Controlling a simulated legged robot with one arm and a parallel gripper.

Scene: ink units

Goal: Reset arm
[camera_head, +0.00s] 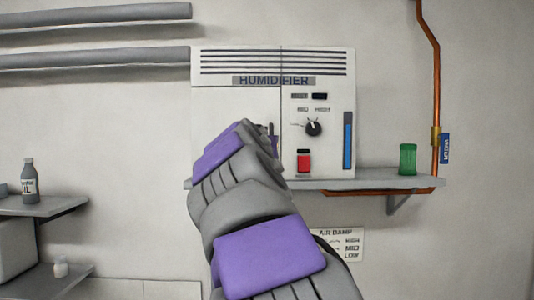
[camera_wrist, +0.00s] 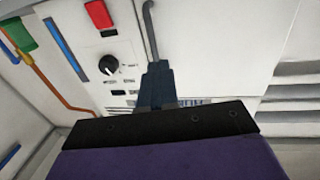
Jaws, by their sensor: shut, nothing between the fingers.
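My gripper (camera_wrist: 157,82) shows in the wrist view as a dark blue-grey pair of fingers, shut and empty, in front of the white humidifier (camera_head: 235,105). In the head view my purple and grey arm reaches up in front of the humidifier's lower left, and the arm mostly hides the gripper. The humidifier's black dial (camera_head: 313,128), red switch (camera_head: 304,161) and blue gauge strip (camera_head: 348,140) are uncovered. The wrist view also shows the dial (camera_wrist: 109,65), the red switch (camera_wrist: 99,14) and part of the front panel. I cannot tell whether the fingers touch the panel.
The humidifier stands on a grey wall shelf (camera_head: 375,183) with a green canister (camera_head: 408,159) at right. A copper pipe (camera_head: 436,90) runs down the wall. A dark bottle (camera_head: 29,182) stands on a left shelf. An "AIR DAMP" sign (camera_head: 338,245) hangs below.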

